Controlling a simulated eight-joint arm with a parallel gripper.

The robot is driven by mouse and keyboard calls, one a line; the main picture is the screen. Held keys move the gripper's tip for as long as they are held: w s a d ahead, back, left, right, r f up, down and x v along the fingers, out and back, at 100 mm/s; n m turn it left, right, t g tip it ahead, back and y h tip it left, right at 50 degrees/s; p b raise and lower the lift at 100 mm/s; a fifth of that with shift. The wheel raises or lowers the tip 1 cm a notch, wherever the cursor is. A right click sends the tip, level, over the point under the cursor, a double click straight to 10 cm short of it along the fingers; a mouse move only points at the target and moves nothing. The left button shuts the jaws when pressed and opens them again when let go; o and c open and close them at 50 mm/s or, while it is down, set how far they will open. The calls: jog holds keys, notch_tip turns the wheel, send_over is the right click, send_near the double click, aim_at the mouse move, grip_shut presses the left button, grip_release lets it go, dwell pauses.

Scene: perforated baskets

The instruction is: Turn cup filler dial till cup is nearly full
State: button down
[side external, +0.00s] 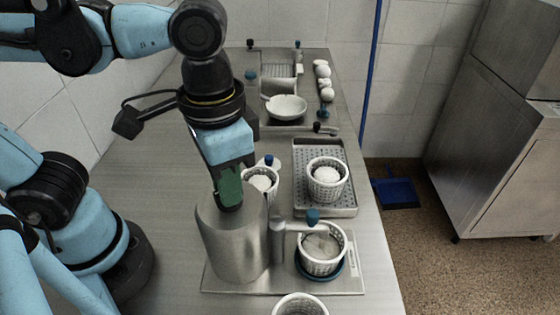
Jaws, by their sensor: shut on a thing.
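The cup filler is a brushed metal cylinder (233,243) on a flat metal base, with a spout arm reaching right and a blue knob (312,217) at the spout's end. Below the spout, a white perforated cup (320,261) stands on a blue ring. Pale contents show inside it, below the rim; their exact level is hard to tell. My gripper (229,205), with green fingers, points down at the cylinder's top. It is shut on the dial there, which the fingers almost wholly hide.
A perforated tray (350,205) behind holds another filled white basket (327,182). A further basket (262,184) stands behind the cylinder. An empty-looking basket (300,306) is at the front edge of view. A bowl (286,107) and several white round items line the back. Bare counter lies left.

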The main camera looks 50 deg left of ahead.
jog(key=c, duration=1.1)
grip_release()
notch_tip(320, 180, up, 12)
jog(key=shift+r, duration=0.1)
jog(key=w+a+f+n+t, duration=0.1)
jog(key=w+a+f+t, duration=0.1)
jog(key=w+a+f, duration=0.1)
jog(key=w+a+f+n+t, duration=0.1)
jog(key=w+a+f+t, duration=0.1)
jog(key=w+a+f, duration=0.2)
jog(key=w+a+f+n+t, duration=0.1)
jog(key=w+a+f+t, duration=0.2)
jog(key=a+f, duration=0.4)
jog(key=shift+w+a+f, duration=0.15)
jog(key=shift+a+f, duration=0.1)
jog(key=shift+f, duration=0.6)
